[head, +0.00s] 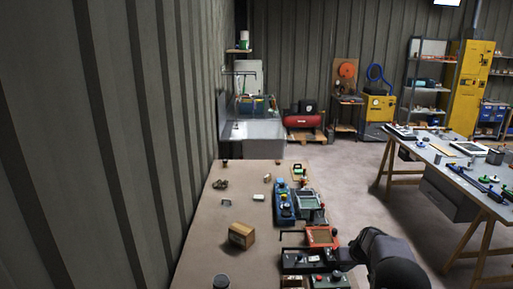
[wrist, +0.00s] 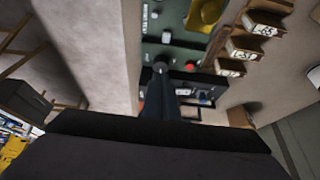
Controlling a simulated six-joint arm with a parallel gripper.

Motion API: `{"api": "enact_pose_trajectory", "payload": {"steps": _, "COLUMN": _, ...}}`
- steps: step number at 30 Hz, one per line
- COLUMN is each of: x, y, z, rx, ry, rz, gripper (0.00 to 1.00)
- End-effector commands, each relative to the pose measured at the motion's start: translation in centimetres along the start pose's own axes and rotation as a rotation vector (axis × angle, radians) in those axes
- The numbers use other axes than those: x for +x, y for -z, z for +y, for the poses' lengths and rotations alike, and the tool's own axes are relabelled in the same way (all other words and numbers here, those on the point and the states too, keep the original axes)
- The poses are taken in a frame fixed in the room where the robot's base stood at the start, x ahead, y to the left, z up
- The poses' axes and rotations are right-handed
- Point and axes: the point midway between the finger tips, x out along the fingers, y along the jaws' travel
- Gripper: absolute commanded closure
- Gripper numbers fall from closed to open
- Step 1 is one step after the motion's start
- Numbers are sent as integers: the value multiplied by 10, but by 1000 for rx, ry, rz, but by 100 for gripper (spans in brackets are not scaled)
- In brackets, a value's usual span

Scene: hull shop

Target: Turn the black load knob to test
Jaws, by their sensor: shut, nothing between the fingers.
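My gripper (head: 341,262) reaches in from the right in the head view, over the near right edge of the bench. In the wrist view the gripper (wrist: 162,72) is a narrow dark shape with its fingers together, holding nothing. It overlaps a black panel unit (wrist: 203,97) in that picture; the black unit (head: 300,260) also shows in the head view. Contact cannot be made out.
The bench (head: 205,235) carries a cardboard box (head: 241,235), a red-framed unit (head: 322,236) and a blue unit (head: 284,205) along its right side. A green-grey panel (wrist: 172,55) lies past the fingertips in the wrist view. Open floor separates the bench from another table (head: 440,160).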

Motion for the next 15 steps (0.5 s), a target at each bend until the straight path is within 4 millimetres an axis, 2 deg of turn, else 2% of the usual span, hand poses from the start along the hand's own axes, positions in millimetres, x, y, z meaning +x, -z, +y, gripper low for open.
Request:
{"api": "enact_pose_trajectory", "payload": {"steps": 5, "x": 5, "y": 8, "z": 11, "rx": 0, "ry": -7, "rz": 19, "gripper": 100}}
{"api": "enact_pose_trajectory", "payload": {"steps": 15, "x": 11, "y": 6, "z": 12, "rx": -1, "ry": -7, "rz": 21, "gripper": 100}}
